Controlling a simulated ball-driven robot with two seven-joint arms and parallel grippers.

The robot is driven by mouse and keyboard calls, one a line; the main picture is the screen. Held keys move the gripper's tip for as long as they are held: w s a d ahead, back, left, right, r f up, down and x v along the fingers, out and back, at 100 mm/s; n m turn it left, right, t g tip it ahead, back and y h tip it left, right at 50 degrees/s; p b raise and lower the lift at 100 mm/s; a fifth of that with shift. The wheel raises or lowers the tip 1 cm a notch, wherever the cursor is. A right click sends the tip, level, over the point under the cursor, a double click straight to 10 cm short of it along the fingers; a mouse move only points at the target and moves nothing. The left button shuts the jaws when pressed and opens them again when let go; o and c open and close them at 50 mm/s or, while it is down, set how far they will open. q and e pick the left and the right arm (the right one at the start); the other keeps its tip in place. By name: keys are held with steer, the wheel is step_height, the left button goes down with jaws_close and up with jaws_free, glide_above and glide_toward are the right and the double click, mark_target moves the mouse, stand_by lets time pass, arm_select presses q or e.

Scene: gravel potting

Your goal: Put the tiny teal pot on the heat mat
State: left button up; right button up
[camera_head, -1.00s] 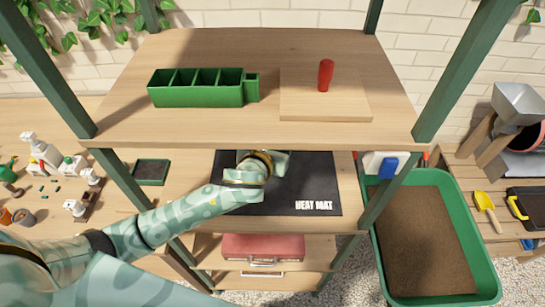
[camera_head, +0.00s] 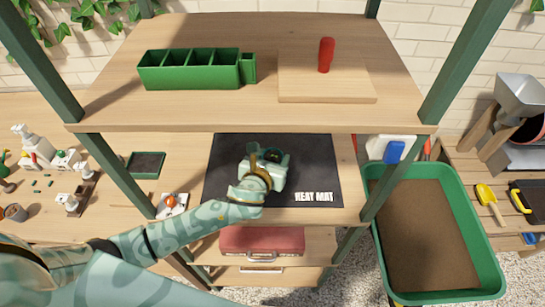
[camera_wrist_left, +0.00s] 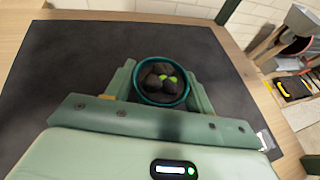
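The tiny teal pot (camera_wrist_left: 161,80) has a round rim and holds dark lumps with bits of green. In the left wrist view it sits between the two fingers of my left gripper (camera_wrist_left: 160,84), which touch or nearly touch its sides. In the head view my left gripper (camera_head: 266,160) is over the middle of the black heat mat (camera_head: 310,170), with the pot partly hidden by the hand. The mat also fills much of the left wrist view (camera_wrist_left: 70,60). I cannot tell whether the pot's base touches the mat. My right gripper is not in view.
The shelf board above (camera_head: 200,110) carries a green divided planter (camera_head: 190,72) and a wooden board (camera_head: 325,88) with a red-handled tool. Green posts (camera_head: 105,175) flank the mat's shelf. A green soil tub (camera_head: 485,250) stands at the right. The mat around the hand is clear.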

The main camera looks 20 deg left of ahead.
arm_select(q)
steer(key=shift+o, duration=1.4)
steer(key=shift+s+r, duration=0.1)
steer(key=shift+r, duration=0.1)
steer(key=p+v, duration=0.2)
steer(key=v, duration=0.9)
steer(key=shift+s+r, duration=0.1)
steer(key=shift+s, duration=0.3)
